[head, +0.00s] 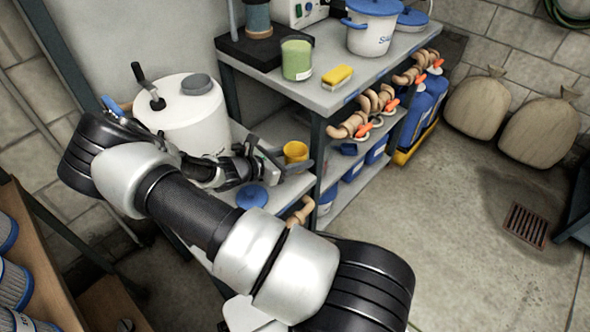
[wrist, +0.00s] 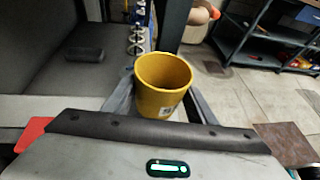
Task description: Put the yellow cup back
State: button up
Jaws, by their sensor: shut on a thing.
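The yellow cup (head: 296,152) is upright with its open rim facing up, at the right side of the lower shelf by the white tank. In the wrist view the yellow cup (wrist: 163,86) sits between my gripper's two fingers, with a small label low on its side. My gripper (head: 290,164) is shut on the cup, one finger on each side. The cup's base is hidden, so I cannot tell whether it touches the shelf.
A white tank (head: 190,118) stands left of the cup. A blue lid (head: 251,196) lies in front on the shelf (head: 283,190). A dark post (head: 319,150) is close right of the cup.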

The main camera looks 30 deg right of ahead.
jog(key=shift+f+b, duration=0.5)
jog(key=shift+f, duration=1.85)
jog(key=o, duration=1.1)
jog(key=p+v, duration=0.2)
jog(key=v, duration=1)
jog(key=shift+w+r, duration=0.1)
